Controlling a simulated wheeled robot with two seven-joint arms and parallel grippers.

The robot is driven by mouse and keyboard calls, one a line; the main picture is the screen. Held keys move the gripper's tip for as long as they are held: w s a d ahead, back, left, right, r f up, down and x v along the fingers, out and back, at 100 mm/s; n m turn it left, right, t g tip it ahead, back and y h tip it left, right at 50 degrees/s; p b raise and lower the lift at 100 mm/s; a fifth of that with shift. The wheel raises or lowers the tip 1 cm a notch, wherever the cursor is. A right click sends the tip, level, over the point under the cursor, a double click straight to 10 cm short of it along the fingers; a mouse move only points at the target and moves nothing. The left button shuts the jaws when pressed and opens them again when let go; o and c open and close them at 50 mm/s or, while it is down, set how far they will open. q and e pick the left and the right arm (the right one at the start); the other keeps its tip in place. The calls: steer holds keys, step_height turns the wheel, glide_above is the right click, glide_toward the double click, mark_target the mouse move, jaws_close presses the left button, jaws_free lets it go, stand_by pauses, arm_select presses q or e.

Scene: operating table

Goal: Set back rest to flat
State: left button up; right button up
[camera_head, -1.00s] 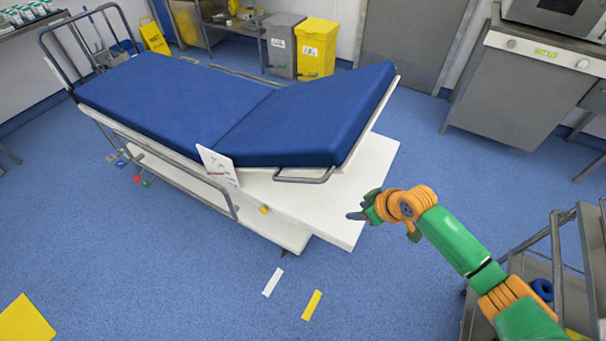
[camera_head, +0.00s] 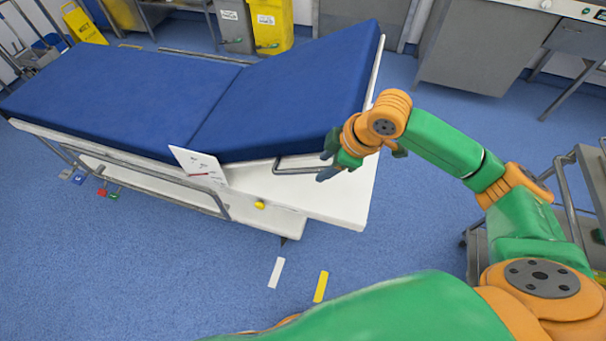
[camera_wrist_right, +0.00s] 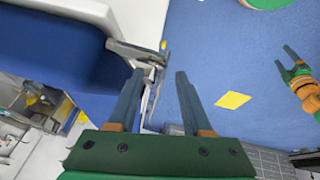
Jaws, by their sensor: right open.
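The back rest (camera_head: 290,85) is the right section of the blue mattress, tilted up from the flat section (camera_head: 120,90). A grey metal handle (camera_head: 290,162) sticks out below its near edge and shows close up in the right wrist view (camera_wrist_right: 137,50). My right gripper (camera_head: 324,164) is open at the handle's right end. In the right wrist view its fingers (camera_wrist_right: 158,75) are apart, with the handle's end close to the left fingertip; I cannot tell whether they touch. My left gripper (camera_wrist_right: 285,57) shows small at the right of the right wrist view, fingers apart and empty.
A white card (camera_head: 198,165) stands at the bed's near side, and a yellow knob (camera_head: 260,205) is on the white base (camera_head: 330,200). A metal cart (camera_head: 580,190) stands at the right. Bins (camera_head: 270,25) are behind the bed.

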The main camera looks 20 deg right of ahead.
steer(key=x, duration=0.7)
steer(key=shift+w+a+f, duration=0.1)
steer(key=shift+w, duration=0.05)
jaws_close()
stand_by(1.1)
